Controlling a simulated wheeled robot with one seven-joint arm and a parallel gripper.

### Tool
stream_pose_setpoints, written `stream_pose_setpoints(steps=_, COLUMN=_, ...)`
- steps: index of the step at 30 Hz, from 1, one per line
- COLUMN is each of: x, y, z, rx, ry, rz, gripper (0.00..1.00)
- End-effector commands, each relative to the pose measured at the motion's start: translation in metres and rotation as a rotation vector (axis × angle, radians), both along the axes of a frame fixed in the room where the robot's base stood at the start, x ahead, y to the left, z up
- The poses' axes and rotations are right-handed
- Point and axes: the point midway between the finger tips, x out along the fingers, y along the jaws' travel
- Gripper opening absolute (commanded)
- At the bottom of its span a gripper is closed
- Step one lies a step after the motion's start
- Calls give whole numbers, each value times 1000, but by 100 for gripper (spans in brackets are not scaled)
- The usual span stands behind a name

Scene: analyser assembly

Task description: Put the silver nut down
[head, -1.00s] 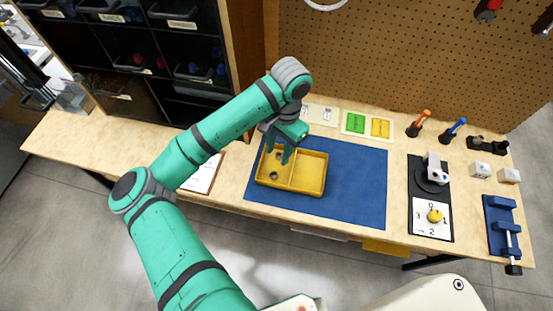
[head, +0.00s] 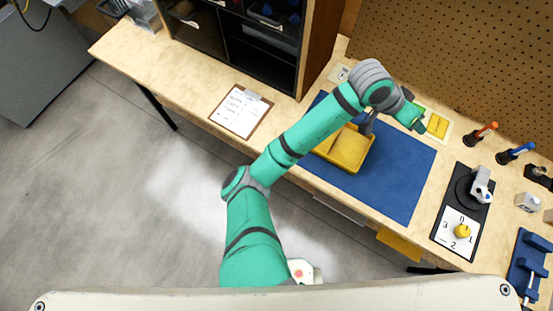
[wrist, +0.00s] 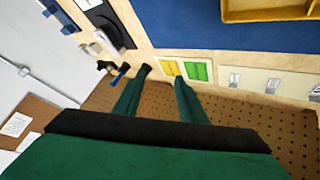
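I cannot make out a silver nut in either view now. My gripper (wrist: 160,83) shows in the wrist view with its two teal fingers apart, and I see nothing between them. It points toward the pegboard, above the back of the bench. In the head view the yellow tray (head: 345,155) sits on the blue mat (head: 400,185). My arm covers part of the tray, so its left compartment is hidden. The tray's edge also shows at the top right of the wrist view (wrist: 265,14).
Green and yellow cards (head: 437,124) lie behind the mat. Orange (head: 483,133) and blue (head: 516,152) handled tools stand to the right. A black-based device (head: 470,200) and a blue vise (head: 527,265) are further right. The mat's right part is clear.

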Motion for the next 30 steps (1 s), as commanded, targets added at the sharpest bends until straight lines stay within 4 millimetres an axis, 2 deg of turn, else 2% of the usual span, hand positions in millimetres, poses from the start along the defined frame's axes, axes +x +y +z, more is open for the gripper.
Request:
stream_pose_setpoints(steps=1, x=-3, y=-12, z=5, rx=-75, ry=10, rz=28, gripper=38)
stream_pose_setpoints(steps=6, x=2, y=-33, z=24, rx=-294, ry=10, rz=152, gripper=38)
stream_pose_setpoints(steps=10, x=10, y=-35, z=34, rx=-436, ry=9, rz=266, gripper=38)
stream_pose_setpoints(steps=14, x=17, y=-27, z=36, rx=-552, ry=3, rz=390, gripper=38)
stream_pose_setpoints(steps=17, x=23, y=-13, z=32, rx=-623, ry=-6, rz=497, gripper=38)
stream_pose_setpoints(steps=23, x=25, y=27, z=10, rx=-709, ry=-38, rz=715, gripper=38)
stream_pose_setpoints(steps=30, x=9, y=97, z=-32, rx=-715, ry=-117, rz=974, gripper=38)
